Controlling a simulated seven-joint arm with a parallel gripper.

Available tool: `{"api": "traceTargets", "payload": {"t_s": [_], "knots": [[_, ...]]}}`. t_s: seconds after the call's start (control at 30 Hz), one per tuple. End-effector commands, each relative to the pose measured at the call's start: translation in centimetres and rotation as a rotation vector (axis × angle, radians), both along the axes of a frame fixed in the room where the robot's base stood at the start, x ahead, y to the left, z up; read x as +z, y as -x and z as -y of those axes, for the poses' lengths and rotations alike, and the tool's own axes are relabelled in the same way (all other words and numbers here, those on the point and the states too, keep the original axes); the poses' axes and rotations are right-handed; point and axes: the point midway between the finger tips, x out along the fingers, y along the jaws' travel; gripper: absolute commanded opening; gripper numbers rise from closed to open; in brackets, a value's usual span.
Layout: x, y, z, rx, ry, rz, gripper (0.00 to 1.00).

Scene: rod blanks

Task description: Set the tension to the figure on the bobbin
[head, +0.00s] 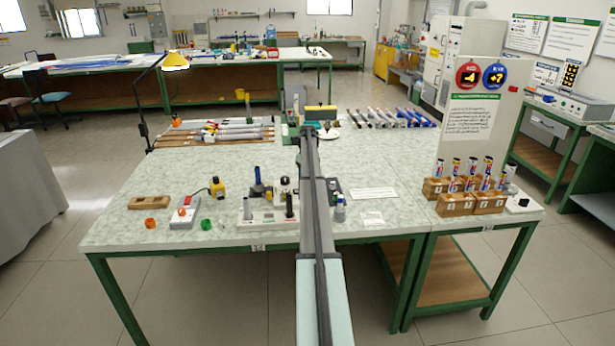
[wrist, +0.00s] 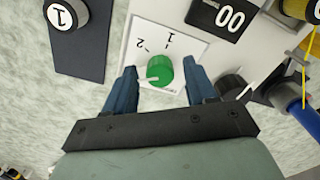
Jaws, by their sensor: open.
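In the wrist view a green knob (wrist: 160,71) with a white pointer line stands on a white dial plate (wrist: 188,44). The pointer lies toward the left of the picture, apart from the marks 1 and 2 at the plate's far side. My gripper (wrist: 160,66) is open, with one blue finger on each side of the knob; I cannot tell whether either touches it. A black round piece with a white face marked 1 (wrist: 62,14), possibly the bobbin, sits on a dark plate (wrist: 88,48). My arm hides the knob in the head view.
A yellow spool with yellow line (wrist: 300,8) and a blue rod (wrist: 304,116) are at the right. In the head view, wooden blocks with tubes (head: 456,204) stand at the table's right; the left front holds small items.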

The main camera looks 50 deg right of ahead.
Motion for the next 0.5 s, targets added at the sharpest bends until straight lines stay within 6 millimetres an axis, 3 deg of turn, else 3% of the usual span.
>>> {"api": "traceTargets", "payload": {"t_s": [0.27, 0.5], "knots": [[2.2, 0.0, 0.0, 0.000, 0.001, 0.001, 0.56], [6.9, -0.1, 0.1, 0.000, 0.001, 0.002, 0.56]]}}
